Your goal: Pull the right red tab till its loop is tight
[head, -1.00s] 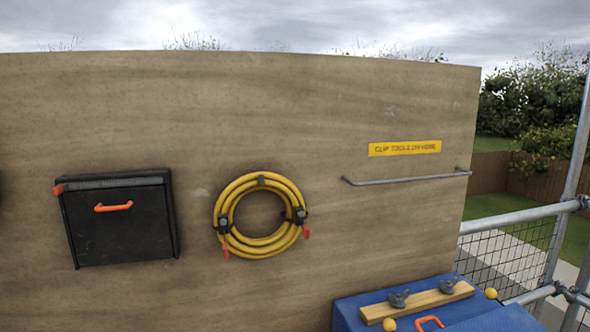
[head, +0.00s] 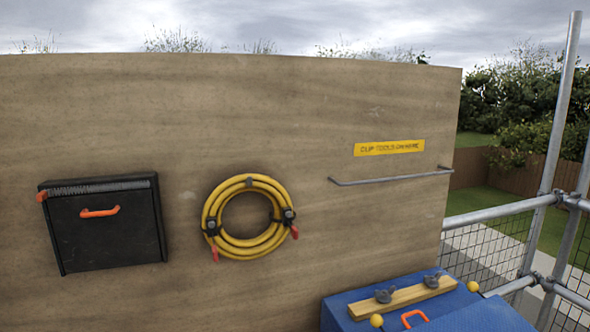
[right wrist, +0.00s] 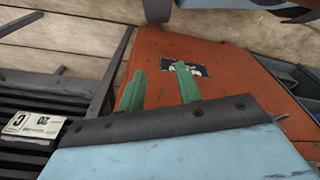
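A coiled yellow hose (head: 240,245) hangs on the brown board in the head view. A dark loop (head: 288,215) goes around its right side, with the right red tab (head: 294,232) hanging below. Another dark loop (head: 211,228) is on the left side, with a second red tab (head: 215,254). How tight either loop is cannot be told. My right gripper (right wrist: 160,71) shows in the right wrist view as two green fingers, apart with nothing between them. It is over an orange surface, and the hose is not in that view. My left gripper is not in view.
A black box (head: 105,225) with an orange handle hangs left of the hose. A metal rail (head: 390,179) is at right under a yellow sign (head: 389,148). A blue case (head: 345,303) with a wooden strip stands lower right. Scaffold poles (head: 553,130) stand far right.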

